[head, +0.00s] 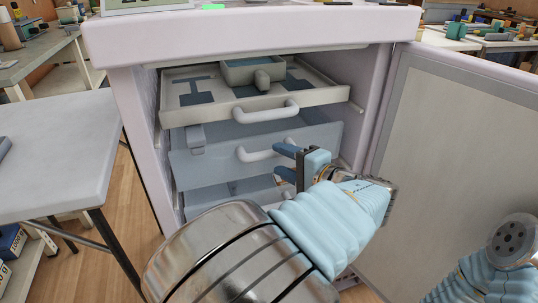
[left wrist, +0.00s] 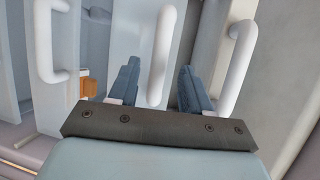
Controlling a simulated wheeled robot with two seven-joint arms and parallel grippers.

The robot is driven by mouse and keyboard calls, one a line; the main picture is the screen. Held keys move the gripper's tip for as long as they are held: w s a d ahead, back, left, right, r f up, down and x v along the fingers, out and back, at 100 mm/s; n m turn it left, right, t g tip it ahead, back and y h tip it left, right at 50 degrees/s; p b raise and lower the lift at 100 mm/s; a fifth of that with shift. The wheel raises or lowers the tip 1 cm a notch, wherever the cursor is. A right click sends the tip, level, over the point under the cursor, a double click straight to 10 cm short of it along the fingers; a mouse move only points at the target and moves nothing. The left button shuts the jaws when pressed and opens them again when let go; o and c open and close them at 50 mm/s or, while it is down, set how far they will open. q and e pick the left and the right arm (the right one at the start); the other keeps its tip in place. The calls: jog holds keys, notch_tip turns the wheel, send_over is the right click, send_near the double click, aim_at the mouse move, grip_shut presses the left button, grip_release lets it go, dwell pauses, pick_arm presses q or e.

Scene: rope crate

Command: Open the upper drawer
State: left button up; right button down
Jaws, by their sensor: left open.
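The cabinet holds a stack of drawers. The top drawer (head: 190,113) is cream, with a pale curved handle (head: 265,113), and juts out a little. Below it is a blue-grey drawer (head: 200,168) with its own handle (head: 262,153); a lower drawer (head: 205,205) is partly hidden by my arm. My left gripper (head: 287,162) is open at the right end of the middle drawer's handle. In the left wrist view, its fingers (left wrist: 160,88) lie on either side of the middle handle (left wrist: 163,45); contact is not clear. Another handle (left wrist: 238,62) is right of them.
The cabinet door (head: 450,150) stands open on the right. A grey table (head: 60,150) is on the left. The top drawer holds a small box (head: 250,65) and dark cutouts. An orange thing (left wrist: 88,85) shows beside the lower drawer's handle (left wrist: 45,40).

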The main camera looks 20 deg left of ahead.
aim_at(273, 156)
pick_arm(q)
jog(key=x, duration=0.5)
jog(key=shift+c, duration=0.2)
grip_shut()
